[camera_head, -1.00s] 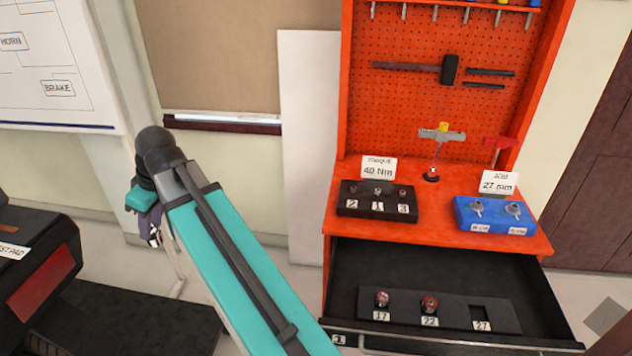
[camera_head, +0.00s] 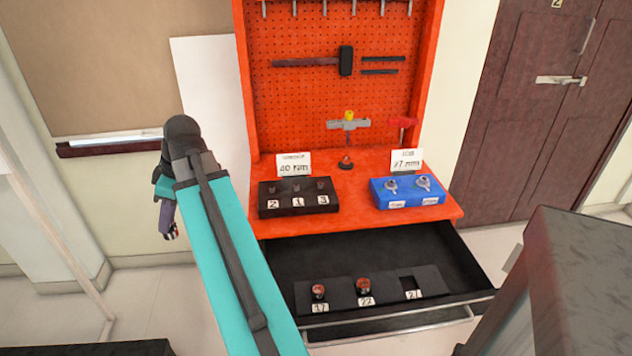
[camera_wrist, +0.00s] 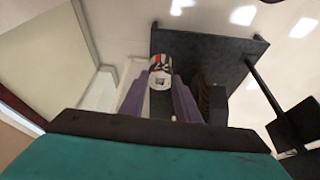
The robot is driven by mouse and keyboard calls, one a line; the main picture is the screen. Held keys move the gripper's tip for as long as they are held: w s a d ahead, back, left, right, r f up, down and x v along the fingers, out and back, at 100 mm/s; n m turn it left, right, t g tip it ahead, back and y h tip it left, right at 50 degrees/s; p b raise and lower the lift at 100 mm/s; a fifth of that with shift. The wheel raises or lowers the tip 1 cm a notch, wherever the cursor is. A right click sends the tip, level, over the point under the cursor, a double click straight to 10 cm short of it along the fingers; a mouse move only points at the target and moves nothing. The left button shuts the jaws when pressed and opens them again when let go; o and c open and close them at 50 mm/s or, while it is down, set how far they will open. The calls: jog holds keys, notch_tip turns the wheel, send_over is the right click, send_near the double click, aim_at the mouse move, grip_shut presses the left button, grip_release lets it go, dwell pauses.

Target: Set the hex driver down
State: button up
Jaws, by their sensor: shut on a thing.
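My gripper (camera_head: 169,232) hangs from the far end of my teal arm at the left of the head view, over the floor and apart from the bench. In the wrist view its two purple fingers (camera_wrist: 160,100) are shut on a small rounded piece, the hex driver (camera_wrist: 160,74), with white, orange and black on it. Its far end and any marking are too small to read. The open drawer (camera_head: 293,257) holds a dark holder (camera_head: 340,293) with reddish pieces at 17 and 22. Its 27 slot (camera_head: 408,283) looks empty.
The orange bench (camera_head: 360,208) bears a black tray (camera_head: 268,204) marked 2, 1, 3 and a blue tray (camera_head: 384,199) with two pieces. A dark grey block (camera_head: 570,290) stands at lower right. In the wrist view a dark platform (camera_wrist: 205,42) lies beyond the fingers.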

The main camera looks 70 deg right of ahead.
jog(key=s+d+m+h, duration=0.1)
jog(key=s+d+m, duration=0.3)
jog(key=s+d, duration=1.3)
jog(key=s+d+m+h, duration=0.1)
jog(key=s+d, duration=0.3)
jog(key=s, duration=0.6)
jog(key=s+d+m+h, duration=0.1)
jog(key=s+d+m, duration=0.2)
jog(key=s, duration=0.7)
jog(key=shift+s+d, duration=0.2)
jog(key=shift+d, duration=1)
jog(key=shift+w+r+t, duration=0.15)
jog(key=shift+w+t, duration=0.05)
jog(key=shift+t, duration=0.1)
jog(key=shift+d+p, duration=0.1)
jog(key=shift+p, duration=0.35)
